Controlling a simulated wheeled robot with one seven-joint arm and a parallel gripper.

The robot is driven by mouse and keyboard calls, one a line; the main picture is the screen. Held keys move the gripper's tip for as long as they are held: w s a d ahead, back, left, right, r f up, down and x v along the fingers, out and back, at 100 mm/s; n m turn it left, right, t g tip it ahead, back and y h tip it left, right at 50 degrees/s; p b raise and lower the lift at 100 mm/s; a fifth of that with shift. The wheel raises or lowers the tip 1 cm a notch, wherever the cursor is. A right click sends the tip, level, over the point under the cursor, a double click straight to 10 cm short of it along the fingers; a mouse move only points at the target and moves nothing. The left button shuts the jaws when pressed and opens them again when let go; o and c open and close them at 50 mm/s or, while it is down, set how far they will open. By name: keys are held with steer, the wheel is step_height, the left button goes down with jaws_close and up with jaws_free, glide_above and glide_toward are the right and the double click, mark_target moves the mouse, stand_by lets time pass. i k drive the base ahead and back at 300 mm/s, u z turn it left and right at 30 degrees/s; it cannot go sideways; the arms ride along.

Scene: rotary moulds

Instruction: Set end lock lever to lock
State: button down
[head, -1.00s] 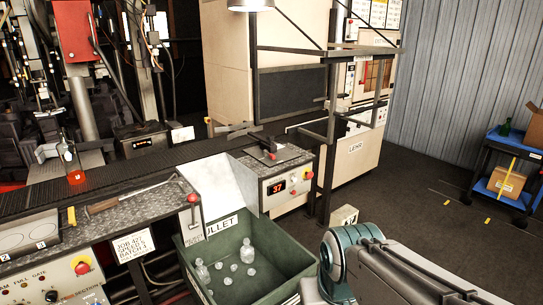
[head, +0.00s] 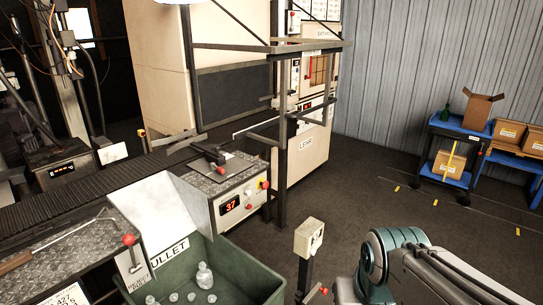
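I cannot tell for sure which part is the end lock lever, as no label naming it is readable. A black handle (head: 217,155) sits on a metal plate on top of the control box (head: 238,205) at the conveyor's end. A red-knobbed lever (head: 129,241) stands at the chute above the cullet bin. Another red knob (head: 323,291) shows low on a post at the bottom edge. My arm shows at the lower right, but my gripper is outside the view.
The green cullet bin (head: 255,290) with several glass pieces stands at the bottom. A beige box on a post (head: 309,238) stands right of it. The lehr (head: 306,155) is behind a dark frame. A blue cart (head: 455,135) stands at the back right. Floor between is clear.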

mark_target(218, 168)
steer(key=i, duration=1.15)
steer(key=u, duration=0.95)
